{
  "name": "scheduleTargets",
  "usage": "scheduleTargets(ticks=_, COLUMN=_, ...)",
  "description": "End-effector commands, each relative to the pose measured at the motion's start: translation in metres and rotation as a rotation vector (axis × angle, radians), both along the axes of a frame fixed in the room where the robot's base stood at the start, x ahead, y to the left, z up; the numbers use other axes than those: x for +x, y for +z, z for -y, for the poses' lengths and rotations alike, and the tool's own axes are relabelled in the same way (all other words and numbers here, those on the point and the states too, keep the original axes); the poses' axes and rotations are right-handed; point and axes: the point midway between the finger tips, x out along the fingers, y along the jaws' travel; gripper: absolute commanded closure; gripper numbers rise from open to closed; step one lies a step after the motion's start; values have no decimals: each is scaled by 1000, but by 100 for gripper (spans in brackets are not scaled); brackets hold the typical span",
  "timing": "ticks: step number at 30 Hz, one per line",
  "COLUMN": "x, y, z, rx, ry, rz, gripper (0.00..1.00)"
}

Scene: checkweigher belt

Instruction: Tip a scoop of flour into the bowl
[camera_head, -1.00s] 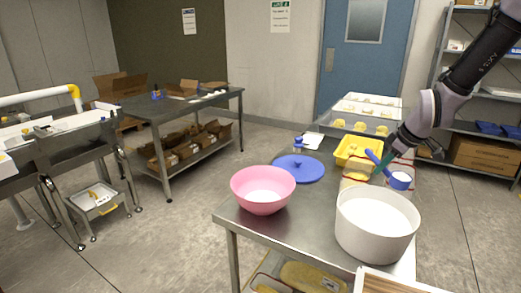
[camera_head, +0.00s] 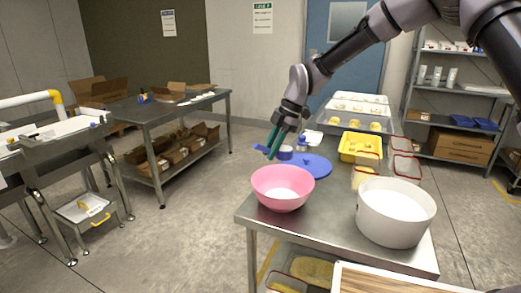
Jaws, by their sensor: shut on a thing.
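My gripper (camera_head: 273,146), with teal fingers pointing down, is shut on the handle of a blue scoop (camera_head: 285,153). The scoop is in the air above the far side of the pink bowl (camera_head: 283,202). Its cup is to the right of the fingers; I cannot tell its tilt or see flour in it. The pink bowl stands at the table's left front edge with white flour (camera_head: 281,193) in its bottom. A large white tub (camera_head: 390,229) of flour stands to its right, apart from it.
A blue lid (camera_head: 317,165) lies flat behind the bowl, with a small blue-topped bottle (camera_head: 302,143) beyond it. A yellow tray (camera_head: 360,147) and red-rimmed containers (camera_head: 406,168) stand behind the tub. The steel table (camera_head: 327,216) is clear between bowl and tub.

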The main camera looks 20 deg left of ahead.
Motion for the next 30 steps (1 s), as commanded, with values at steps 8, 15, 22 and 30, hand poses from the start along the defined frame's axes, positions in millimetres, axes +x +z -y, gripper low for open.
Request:
scheduleTargets(ticks=8, x=0, y=-24, z=1, rx=-2, ry=-1, rz=-2, gripper=100)
scheduleTargets(ticks=15, x=-2, y=-30, z=6, rx=132, ry=-5, rz=80, gripper=100)
scheduleTargets(ticks=22, x=-6, y=-32, z=11, rx=298, ry=-6, rz=187, gripper=100)
scheduleTargets(ticks=30, x=-9, y=-36, z=15, rx=506, ry=-7, rz=318, gripper=100)
